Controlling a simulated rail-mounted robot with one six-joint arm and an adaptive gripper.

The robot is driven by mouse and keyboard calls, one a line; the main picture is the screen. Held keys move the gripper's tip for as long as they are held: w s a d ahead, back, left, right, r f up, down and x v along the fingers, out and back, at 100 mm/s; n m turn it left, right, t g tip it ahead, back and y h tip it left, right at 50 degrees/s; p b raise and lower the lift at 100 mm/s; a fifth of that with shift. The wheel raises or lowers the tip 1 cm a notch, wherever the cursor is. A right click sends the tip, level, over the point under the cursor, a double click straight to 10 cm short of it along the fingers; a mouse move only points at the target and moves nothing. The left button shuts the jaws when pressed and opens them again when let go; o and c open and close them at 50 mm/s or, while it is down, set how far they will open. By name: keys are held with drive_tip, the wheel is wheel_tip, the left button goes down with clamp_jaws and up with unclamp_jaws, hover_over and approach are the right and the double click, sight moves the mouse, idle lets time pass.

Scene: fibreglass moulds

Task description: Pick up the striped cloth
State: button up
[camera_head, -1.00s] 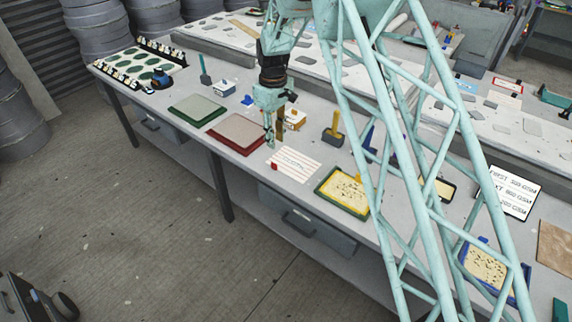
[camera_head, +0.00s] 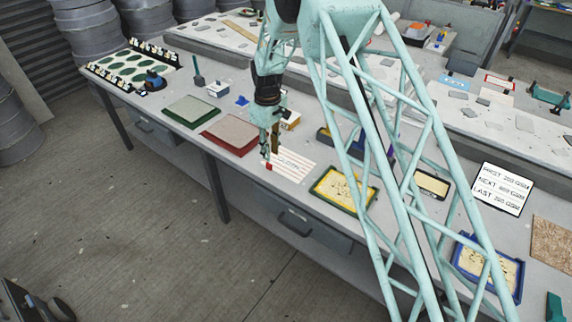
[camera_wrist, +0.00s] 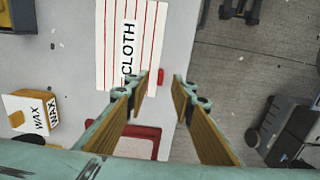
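The striped cloth (camera_head: 291,164) lies flat on the grey bench, white with red stripes and a small red tab (camera_head: 268,167) at its near-left corner. In the wrist view the cloth (camera_wrist: 115,45) shows the printed word CLOTH, and its red tab (camera_wrist: 160,76) shows between and just beyond the finger ends. My gripper (camera_head: 268,152) is above the left end of the cloth, pointing down. In the wrist view my gripper (camera_wrist: 162,82) is open, its two wooden-faced fingers apart with nothing between them. I cannot tell the exact height of the fingertips above the cloth.
A red-framed mat (camera_head: 232,134) lies left of the cloth and a green-framed yellow tray (camera_head: 343,188) right of it. A wax box (camera_wrist: 30,112) stands behind my gripper. The bench's front edge is close to the cloth, with open floor (camera_head: 140,235) beyond.

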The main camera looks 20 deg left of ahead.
sight(271, 165)
drive_tip(key=shift+f, duration=1.1)
drive_tip(key=shift+f, duration=0.1)
drive_tip(key=shift+s+f, duration=0.15)
drive_tip(key=shift+f, duration=2.35)
drive_tip(key=shift+c, duration=0.3)
clamp_jaws()
